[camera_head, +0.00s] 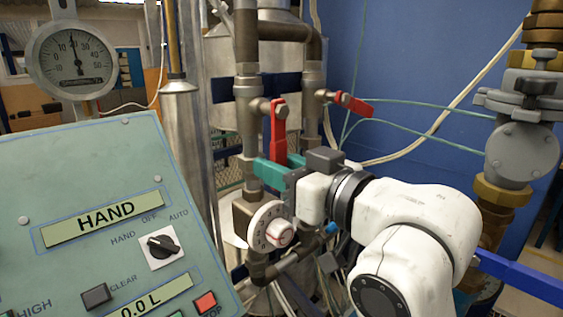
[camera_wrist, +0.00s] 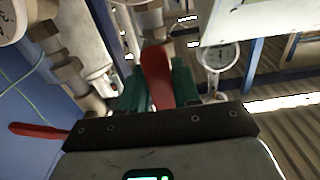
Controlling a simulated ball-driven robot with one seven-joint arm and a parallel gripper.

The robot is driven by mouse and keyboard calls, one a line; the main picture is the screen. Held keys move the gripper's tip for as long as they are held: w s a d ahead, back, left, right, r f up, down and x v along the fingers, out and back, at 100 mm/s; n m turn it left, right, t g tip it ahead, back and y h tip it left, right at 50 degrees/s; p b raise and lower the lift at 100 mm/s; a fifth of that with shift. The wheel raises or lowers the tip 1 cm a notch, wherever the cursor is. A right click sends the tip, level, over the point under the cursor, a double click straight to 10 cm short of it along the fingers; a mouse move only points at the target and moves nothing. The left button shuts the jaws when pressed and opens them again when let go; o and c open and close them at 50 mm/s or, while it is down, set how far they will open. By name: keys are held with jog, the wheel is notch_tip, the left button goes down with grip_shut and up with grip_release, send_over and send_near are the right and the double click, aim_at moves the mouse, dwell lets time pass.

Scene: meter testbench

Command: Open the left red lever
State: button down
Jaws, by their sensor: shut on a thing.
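The left red lever (camera_head: 278,132) hangs down from its valve on the left vertical pipe in the head view. My gripper (camera_head: 274,168) has its green fingers at the lower end of this lever. In the wrist view, the left red lever (camera_wrist: 157,78) stands between the two green fingers of my gripper (camera_wrist: 158,88), which is shut on it. The lever's lower tip is hidden by the fingers in the head view. The right red lever (camera_head: 355,104) points out to the right, apart from my gripper, and also shows in the wrist view (camera_wrist: 38,131).
A green control panel (camera_head: 100,210) with a HAND display stands at the left front. A round gauge (camera_head: 75,57) is above it. A white dial (camera_head: 268,228) sits just below my gripper. A grey flanged valve (camera_head: 522,152) is at the right, before a blue wall.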

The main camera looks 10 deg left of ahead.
jog(key=c, duration=0.9)
grip_release()
jog(key=shift+s, duration=0.1)
jog(key=b+v, duration=0.2)
jog(key=v, duration=0.8)
jog(key=shift+s+d+b, duration=0.25)
jog(key=shift+b, duration=0.15)
